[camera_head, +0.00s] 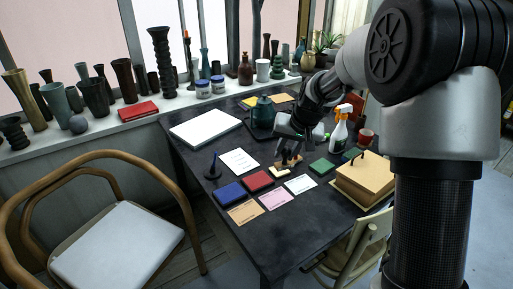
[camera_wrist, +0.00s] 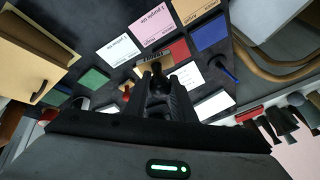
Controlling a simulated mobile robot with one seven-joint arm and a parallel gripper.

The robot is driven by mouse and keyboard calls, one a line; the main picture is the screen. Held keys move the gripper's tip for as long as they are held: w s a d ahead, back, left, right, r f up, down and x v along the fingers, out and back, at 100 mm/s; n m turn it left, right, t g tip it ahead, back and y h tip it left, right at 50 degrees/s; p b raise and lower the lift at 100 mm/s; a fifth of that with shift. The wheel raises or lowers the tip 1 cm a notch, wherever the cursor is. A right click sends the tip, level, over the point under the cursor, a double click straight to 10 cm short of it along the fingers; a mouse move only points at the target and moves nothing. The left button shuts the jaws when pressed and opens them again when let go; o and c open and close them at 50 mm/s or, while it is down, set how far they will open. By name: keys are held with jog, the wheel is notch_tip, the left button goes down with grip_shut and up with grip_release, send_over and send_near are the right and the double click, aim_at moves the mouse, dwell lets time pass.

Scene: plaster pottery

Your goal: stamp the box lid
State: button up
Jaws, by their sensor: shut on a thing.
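My gripper (camera_head: 290,153) is over the middle of the dark table. In the wrist view its fingers (camera_wrist: 157,77) are shut on a stamp (camera_wrist: 154,57) with a dark knob and a light wooden block. Whether the block touches anything below is hard to tell. The tan box (camera_head: 362,183) stands at the table's right edge, to the right of my gripper, its lid on top. It also shows at the left of the wrist view (camera_wrist: 28,52). A red pad (camera_head: 257,181) and a blue pad (camera_head: 230,193) lie front-left of the gripper; a green pad (camera_head: 321,167) lies to its right.
White (camera_head: 300,184), pink (camera_head: 274,200) and orange (camera_head: 244,211) cards lie along the front. A spray bottle (camera_head: 340,128) and teapot (camera_head: 263,112) stand behind. A dark upright holder (camera_head: 213,168) is at left. A chair (camera_head: 365,245) stands by the box.

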jog(key=w+a+f+n, duration=0.1)
jog(key=w+a+f, duration=0.6)
jog(key=w+a, duration=0.15)
jog(key=shift+w+d+f+b, duration=0.1)
jog(key=shift+f+b, duration=0.6)
jog(key=shift+f, duration=0.7)
jog(key=shift+w+f+b, duration=0.1)
jog(key=shift+f+b, duration=0.55)
jog(key=shift+f, duration=0.7)
jog(key=shift+f+b, duration=0.45)
jog(key=shift+f, duration=0.25)
notch_tip(320, 180, up, 7)
jog(key=p, duration=0.4)
jog(key=shift+r, duration=0.1)
